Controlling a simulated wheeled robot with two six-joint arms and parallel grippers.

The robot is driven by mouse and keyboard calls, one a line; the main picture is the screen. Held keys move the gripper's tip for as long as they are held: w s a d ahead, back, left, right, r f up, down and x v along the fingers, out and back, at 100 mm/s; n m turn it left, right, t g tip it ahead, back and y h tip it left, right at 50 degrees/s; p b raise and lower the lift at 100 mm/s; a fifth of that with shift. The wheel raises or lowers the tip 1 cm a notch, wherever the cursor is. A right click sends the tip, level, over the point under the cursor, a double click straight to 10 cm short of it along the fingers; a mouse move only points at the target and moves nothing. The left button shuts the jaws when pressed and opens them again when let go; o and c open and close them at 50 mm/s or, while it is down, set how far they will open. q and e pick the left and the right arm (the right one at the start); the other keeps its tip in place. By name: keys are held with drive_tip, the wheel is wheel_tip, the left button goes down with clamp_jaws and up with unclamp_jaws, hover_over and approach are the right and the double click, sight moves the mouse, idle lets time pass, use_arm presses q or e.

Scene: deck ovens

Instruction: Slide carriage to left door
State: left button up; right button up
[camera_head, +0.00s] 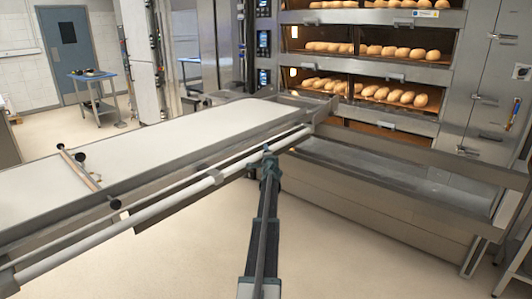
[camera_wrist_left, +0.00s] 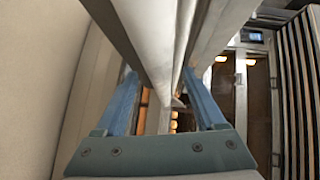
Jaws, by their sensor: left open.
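The carriage, a long loader with a pale belt (camera_head: 160,140) and metal side rails, runs diagonally from the lower left toward the oven (camera_head: 375,60). Its far end stands near the oven front. My left gripper (camera_head: 270,153) is at the round bar (camera_head: 215,178) along the carriage's near side, toward its far end. In the left wrist view my gripper (camera_wrist_left: 160,82) is open, with blue fingers on either side of a pale bar (camera_wrist_left: 160,35). I cannot tell whether the fingers touch it. The oven's decks show loaves behind glass on left and right. My right gripper is not in view.
A low metal trough (camera_head: 400,185) stands below the oven. A crossbar with black knobs (camera_head: 80,168) lies across the belt. A small blue-topped table (camera_head: 93,75) and a grey-blue door (camera_head: 68,45) are at the back left. The floor (camera_head: 330,255) in front is clear.

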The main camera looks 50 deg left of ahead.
use_arm(q)
drive_tip(key=p+v, duration=0.1)
drive_tip(key=v, duration=0.8)
drive_tip(key=shift+d, duration=0.15)
drive_tip(key=shift+s, duration=0.1)
drive_tip(key=w+d+f+n+g+h+p, duration=0.1)
drive_tip(key=w+d+f+h+p, duration=0.15)
drive_tip(key=d, duration=1.35)
drive_tip(key=w+d+f+n+g+h+p, duration=0.1)
drive_tip(key=d+f+h+p, duration=0.15)
drive_tip(key=d, duration=1.25)
drive_tip(key=w+d+f+n+g+h+p, duration=0.1)
drive_tip(key=w+d+f+h, duration=0.15)
drive_tip(key=d, duration=1.35)
drive_tip(key=s+d+m+g+h+p, duration=0.1)
drive_tip(key=s+d+g+h+p, duration=0.1)
drive_tip(key=s+d, duration=1)
drive_tip(key=s+d+m+g+h+p, duration=0.1)
drive_tip(key=s+d+g+h+p, duration=0.2)
drive_tip(key=s+d, duration=0.9)
drive_tip(key=d, duration=0.8)
drive_tip(key=shift+d+f+g, duration=0.15)
drive_tip(key=shift+f+g, duration=0.05)
drive_tip(key=shift+g, duration=0.2)
